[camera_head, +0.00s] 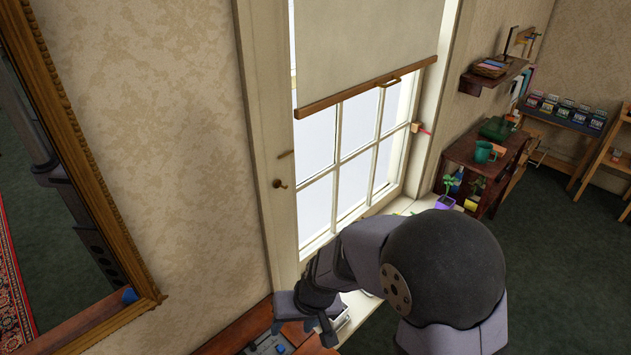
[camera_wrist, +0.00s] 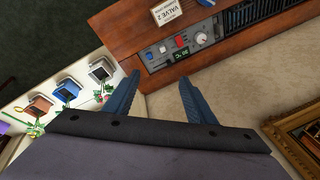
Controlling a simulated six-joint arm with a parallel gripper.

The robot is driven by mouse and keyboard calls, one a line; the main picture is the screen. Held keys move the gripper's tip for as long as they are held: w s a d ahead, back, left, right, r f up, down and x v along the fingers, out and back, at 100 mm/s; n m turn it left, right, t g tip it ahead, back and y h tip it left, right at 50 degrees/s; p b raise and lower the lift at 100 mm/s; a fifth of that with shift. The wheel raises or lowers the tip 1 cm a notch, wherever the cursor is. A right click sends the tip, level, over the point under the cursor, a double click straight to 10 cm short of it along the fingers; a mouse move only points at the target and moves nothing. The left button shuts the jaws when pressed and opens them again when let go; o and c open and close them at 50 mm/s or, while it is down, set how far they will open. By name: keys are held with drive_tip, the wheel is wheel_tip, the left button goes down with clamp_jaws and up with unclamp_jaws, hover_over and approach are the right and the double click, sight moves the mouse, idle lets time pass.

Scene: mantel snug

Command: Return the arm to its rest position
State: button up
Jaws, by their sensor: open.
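My gripper (camera_head: 303,332) is at the lower middle of the head view, over the wooden mantel (camera_head: 228,340) beside the window. My dark arm covers part of the sill there. In the wrist view my gripper (camera_wrist: 159,78) shows two blue fingers spread apart with nothing between them. Beyond the fingertips is a control panel (camera_wrist: 180,46) with a red switch, a blue knob and a small display. The fingers appear apart from it.
A gilt-framed mirror (camera_head: 85,130) hangs at left. A window (camera_head: 350,140) with a part-lowered blind (camera_head: 365,40) is in the middle. In the wrist view several small boxes (camera_wrist: 68,90) stand on the white sill.

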drive_tip(key=s+d+r+m+g+h, duration=0.1)
drive_tip(key=s+d+r, duration=0.1)
drive_tip(key=s+d, duration=0.35)
drive_tip(key=s+d+r+m+h, duration=0.1)
drive_tip(key=s+d, duration=0.1)
drive_tip(key=d, duration=0.6)
drive_tip(key=s+d+r+g+h, duration=0.1)
drive_tip(key=s+d+r, duration=0.15)
drive_tip(key=d, duration=0.45)
wheel_tip(320, 180, down, 37)
drive_tip(key=b, duration=3.6)
drive_tip(key=shift+s+a, duration=0.35)
drive_tip(key=shift+s, duration=0.05)
drive_tip(key=shift+r, duration=0.1)
